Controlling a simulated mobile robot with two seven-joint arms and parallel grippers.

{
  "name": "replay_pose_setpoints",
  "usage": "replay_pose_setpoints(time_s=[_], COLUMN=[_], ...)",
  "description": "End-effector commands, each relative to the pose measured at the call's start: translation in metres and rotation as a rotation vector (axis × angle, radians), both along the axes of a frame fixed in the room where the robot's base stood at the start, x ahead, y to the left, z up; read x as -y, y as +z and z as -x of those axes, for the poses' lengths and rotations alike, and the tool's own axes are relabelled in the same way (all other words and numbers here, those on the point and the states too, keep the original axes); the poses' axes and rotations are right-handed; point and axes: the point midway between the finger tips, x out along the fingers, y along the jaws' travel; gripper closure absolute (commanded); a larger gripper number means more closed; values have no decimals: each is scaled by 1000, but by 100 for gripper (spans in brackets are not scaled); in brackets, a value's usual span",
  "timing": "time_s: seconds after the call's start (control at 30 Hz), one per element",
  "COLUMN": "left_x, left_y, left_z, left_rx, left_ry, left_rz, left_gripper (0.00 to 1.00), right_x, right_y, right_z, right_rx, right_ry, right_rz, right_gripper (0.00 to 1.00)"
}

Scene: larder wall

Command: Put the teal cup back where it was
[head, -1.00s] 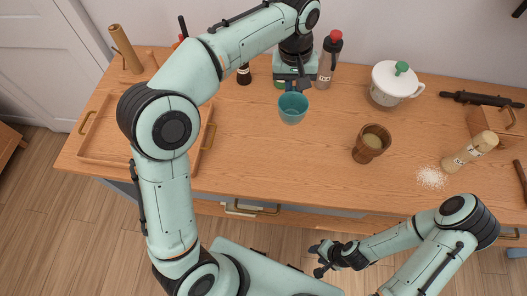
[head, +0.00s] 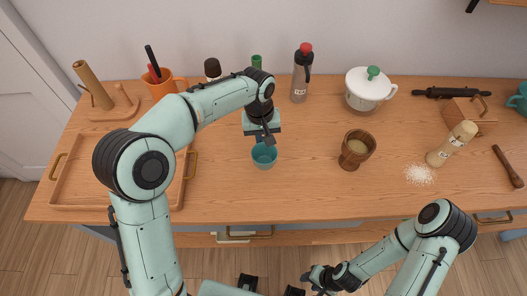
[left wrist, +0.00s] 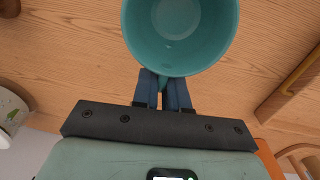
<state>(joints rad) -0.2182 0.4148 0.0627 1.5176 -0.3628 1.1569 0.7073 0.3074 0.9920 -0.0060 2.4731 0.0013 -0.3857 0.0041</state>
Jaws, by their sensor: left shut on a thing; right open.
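The teal cup (head: 264,157) is upright over the middle of the counter, left of the wooden goblet (head: 354,152). My left gripper (head: 266,138) is on the cup's far side. In the left wrist view the cup (left wrist: 180,30) looks empty, and the gripper's two fingers (left wrist: 164,90) are shut on a teal part at its side, likely the handle. I cannot tell whether the cup's base touches the counter. My right gripper (head: 318,277) is open and empty, low in front of the counter's front edge.
A wooden tray (head: 120,207) is at left. A grey bottle (head: 300,77) and a white lidded pot (head: 368,92) stand behind. A tipped shaker (head: 452,145) and white spill (head: 420,174) lie right. A teal object (head: 520,99) is cut off at right. Counter around the cup is clear.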

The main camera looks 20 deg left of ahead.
Motion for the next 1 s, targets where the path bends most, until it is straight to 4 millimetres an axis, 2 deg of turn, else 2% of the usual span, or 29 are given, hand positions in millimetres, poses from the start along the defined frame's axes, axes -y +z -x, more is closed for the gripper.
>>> replay_pose_setpoints(time_s=[0.13,0.3,0.4,0.87,0.9,0.93,0.97,1.0], left_x=[0,0,0,0,0,0,0,0], left_y=[-12,-44,-56,-64,-64,-63,-63,-63], left_z=[0,1,0,0,0,0,0,0], left_rx=[-1,-3,-1,0,0,1,1,1], left_ry=[0,0,1,0,0,0,0,0], left_rz=[-1,-1,0,0,0,0,0,0], left_gripper=[100,100,100,100,77,68,61,61], right_x=[0,0,0,0,0,0,0,0], right_y=[-2,-6,-7,-10,-9,-9,-9,-9], right_z=[1,4,5,6,6,6,6,6], right_rx=[-1,-4,-5,-7,-7,-7,-7,-7], right_ry=[0,0,1,0,0,0,0,0], right_rz=[0,0,0,0,0,0,0,0], right_gripper=[57,57,57,57,57,57,57,57])
